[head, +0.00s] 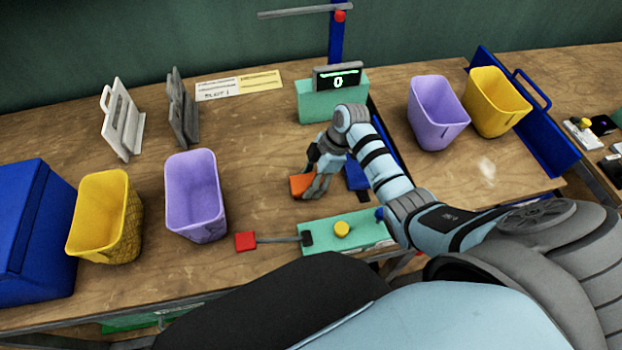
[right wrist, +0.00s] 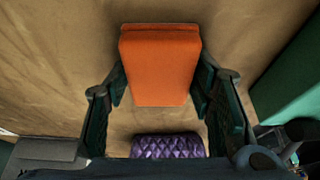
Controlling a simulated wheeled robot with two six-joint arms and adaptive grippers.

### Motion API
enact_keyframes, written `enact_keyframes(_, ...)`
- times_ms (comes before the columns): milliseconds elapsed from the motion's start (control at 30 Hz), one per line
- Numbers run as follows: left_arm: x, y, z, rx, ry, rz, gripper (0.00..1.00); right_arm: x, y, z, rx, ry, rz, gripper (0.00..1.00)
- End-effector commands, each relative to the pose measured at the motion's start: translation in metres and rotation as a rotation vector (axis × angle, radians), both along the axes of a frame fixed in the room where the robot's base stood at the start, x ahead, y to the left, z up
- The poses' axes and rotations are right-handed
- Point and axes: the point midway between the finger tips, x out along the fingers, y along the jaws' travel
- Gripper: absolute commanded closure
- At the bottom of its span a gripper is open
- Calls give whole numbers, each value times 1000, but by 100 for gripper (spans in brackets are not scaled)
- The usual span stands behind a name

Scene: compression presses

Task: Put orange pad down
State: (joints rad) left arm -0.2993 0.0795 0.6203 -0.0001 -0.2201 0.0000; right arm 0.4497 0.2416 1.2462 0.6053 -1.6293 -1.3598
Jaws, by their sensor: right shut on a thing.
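The orange pad (head: 302,184) is a small block near the middle of the wooden table. My right gripper (head: 318,182) is at it, fingers pointing down. In the right wrist view the orange pad (right wrist: 160,62) lies between the two fingers of my right gripper (right wrist: 160,88), which are shut on it. I cannot tell whether the pad's underside touches the table. My left gripper does not show in either view.
A green press base (head: 345,232) with a yellow button and red-ended lever is in front. A display unit (head: 338,78) reading 0 stands behind. Purple (head: 195,195) and yellow (head: 106,216) bins stand left; another purple bin (head: 437,112) and yellow bin (head: 495,102) stand right.

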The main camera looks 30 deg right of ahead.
Motion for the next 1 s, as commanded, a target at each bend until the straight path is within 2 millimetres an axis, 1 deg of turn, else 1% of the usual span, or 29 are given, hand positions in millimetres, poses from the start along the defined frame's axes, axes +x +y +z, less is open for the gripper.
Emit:
enact_keyframes(33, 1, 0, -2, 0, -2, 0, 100, -1, 0, -4, -1, 2, -1, 81)
enact_keyframes(267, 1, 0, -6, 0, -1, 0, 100, -3, 0, -13, 1, 10, -1, 81)
enact_keyframes(300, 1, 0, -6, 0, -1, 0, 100, -4, 0, -14, 0, 12, -1, 85)
enact_keyframes(333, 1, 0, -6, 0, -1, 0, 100, -4, 0, -15, 0, 13, -1, 84)
enact_keyframes(367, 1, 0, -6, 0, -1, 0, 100, -5, 1, -15, 0, 14, -1, 89)
enact_keyframes(400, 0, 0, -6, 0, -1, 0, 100, -5, 1, -15, 0, 15, -1, 42)
enact_keyframes(467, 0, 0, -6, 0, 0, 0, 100, -5, 0, -15, 0, 15, -1, 32)
enact_keyframes(500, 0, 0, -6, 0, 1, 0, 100, -4, 0, -15, -2, 14, -1, 31)
enact_keyframes(1000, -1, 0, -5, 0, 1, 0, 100, -2, -1, -11, -3, 6, -1, 31)
